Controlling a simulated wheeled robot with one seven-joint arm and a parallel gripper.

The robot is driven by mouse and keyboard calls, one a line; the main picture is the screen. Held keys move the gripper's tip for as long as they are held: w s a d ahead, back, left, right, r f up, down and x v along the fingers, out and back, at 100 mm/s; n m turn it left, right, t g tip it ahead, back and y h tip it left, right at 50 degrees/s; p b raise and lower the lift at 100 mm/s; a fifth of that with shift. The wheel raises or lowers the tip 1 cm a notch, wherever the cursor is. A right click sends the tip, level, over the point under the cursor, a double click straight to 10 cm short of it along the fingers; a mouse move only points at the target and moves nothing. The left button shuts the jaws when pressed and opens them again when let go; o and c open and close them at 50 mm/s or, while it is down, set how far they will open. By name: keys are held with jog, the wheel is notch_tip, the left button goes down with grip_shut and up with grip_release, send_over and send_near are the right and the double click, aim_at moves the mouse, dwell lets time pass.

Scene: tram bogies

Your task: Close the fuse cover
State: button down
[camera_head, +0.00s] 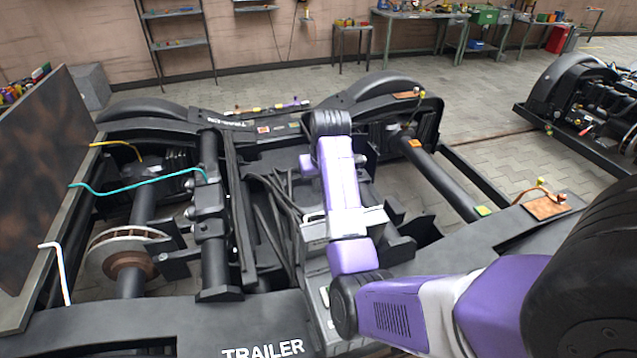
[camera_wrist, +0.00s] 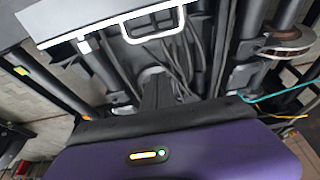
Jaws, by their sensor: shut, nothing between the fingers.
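In the wrist view, my gripper (camera_wrist: 157,82) reaches out from its purple body as narrow dark fingers, shut and empty. Ahead of it, at the top, is a light grey panel (camera_wrist: 85,14) with a bright white edge and a white loop-shaped handle (camera_wrist: 152,36); this looks like the fuse cover. The fingertips are apart from it in the picture, below the handle. I cannot tell the cover's angle. In the head view, a pale grey box-like part (camera_head: 374,218) shows beside my purple arm, which covers much of it. My fingers are hidden there.
The dark bogie frame (camera_head: 262,330), marked TRAILER, surrounds the area. Dark cables (camera_head: 272,215) run left of my arm. A teal wire (camera_head: 135,190) and a brown panel (camera_head: 40,175) are at left. A copper plate (camera_head: 546,205) lies at right. Workbenches stand at the back.

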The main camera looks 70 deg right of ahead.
notch_tip(320, 180, down, 6)
jog(key=s+a+p, duration=0.1)
jog(key=shift+s+a+r, duration=0.15)
jog(key=shift+a, duration=0.1)
jog(key=shift+s+a, duration=0.1)
dwell(0.6)
